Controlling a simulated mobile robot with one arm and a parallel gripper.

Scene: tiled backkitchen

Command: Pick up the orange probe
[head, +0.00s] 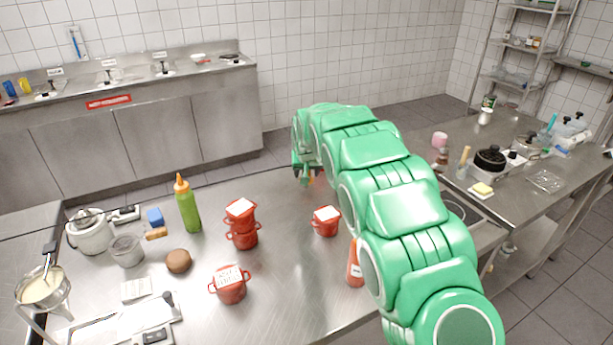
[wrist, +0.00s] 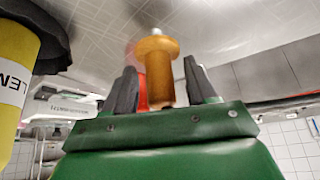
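The orange probe (wrist: 157,68) shows in the wrist view as an orange-brown rod with a wide collar and a small pale tip. It appears between the two dark fingers of my gripper (wrist: 160,85). Gaps show on both sides, so the fingers look open and not closed on it. Its lower end is hidden by my gripper's body, and I cannot tell how deep it sits between the fingers. A red-orange shape beside it is partly hidden. In the head view my gripper (head: 303,176) points down near the table's far edge, and the probe is not clearly visible there.
In the wrist view a yellow bottle (wrist: 14,85) with a dark cap is close at left. On the steel table (head: 285,285) stand red pots, one pot (head: 326,221) near my arm, an orange-red bottle (head: 355,265) beside my arm, and a green bottle (head: 188,207).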

